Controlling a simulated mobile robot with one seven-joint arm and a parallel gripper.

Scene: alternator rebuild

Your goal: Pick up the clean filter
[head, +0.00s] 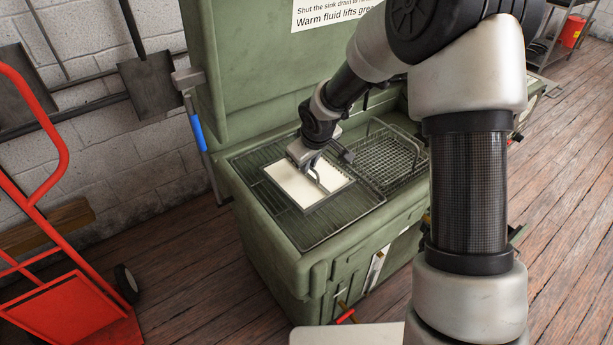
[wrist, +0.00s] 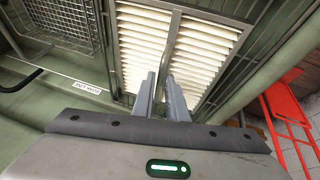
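The clean filter (head: 296,186), a flat panel with a grey frame and pale cream slats, is over the wire grate on the left of the green washer's top. In the wrist view its slats (wrist: 141,48) look clean, and a grey bar handle (wrist: 171,45) runs across its middle. My gripper (head: 316,177) is above the filter, pointing down at the handle. In the wrist view its two fingers (wrist: 162,82) stand close together, one on each side of the handle, and look shut on it. Whether the filter rests fully on the grate is hard to tell.
An empty-looking wire basket (head: 386,158) stands right beside the filter; it is at upper left in the wrist view (wrist: 55,22). The washer's raised lid (head: 255,75) stands behind. A red hand truck (head: 60,290) is at left.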

